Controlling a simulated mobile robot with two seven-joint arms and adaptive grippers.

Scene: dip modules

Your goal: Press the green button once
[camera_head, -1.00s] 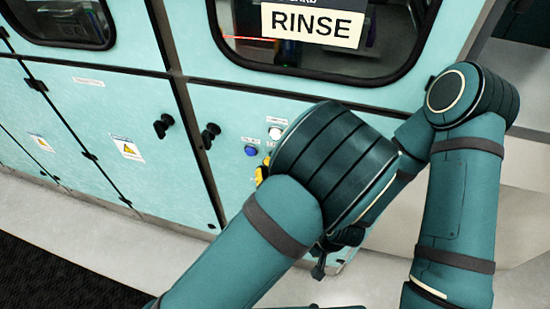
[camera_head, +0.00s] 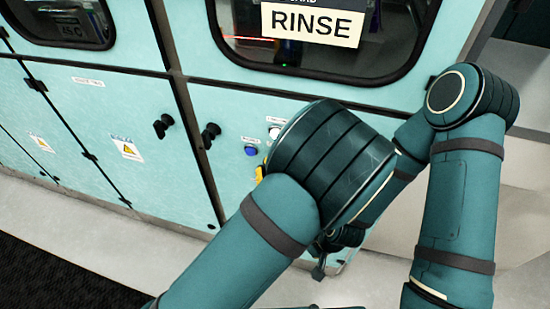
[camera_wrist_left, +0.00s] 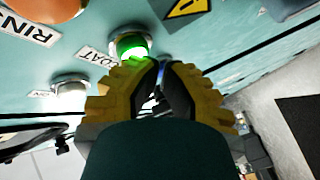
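The green button (camera_wrist_left: 132,45) glows in a metal ring on the teal panel in the left wrist view. My left gripper (camera_wrist_left: 163,64) has yellow and dark fingers with tips brought together. The tips appear just beside the button's lower right edge; I cannot tell whether they touch the panel. In the head view the green button and most of my left gripper are hidden behind my left arm. Dark parts that look like my right gripper (camera_head: 345,238) show below my left elbow, mostly covered, with fingers unclear.
A white button (camera_wrist_left: 70,87) and an orange button (camera_wrist_left: 45,8) sit near the green one. A blue button (camera_head: 251,151) is left of my elbow. Black door knobs (camera_head: 210,132) stick out of the panel. A window with a RINSE sign (camera_head: 311,25) is above.

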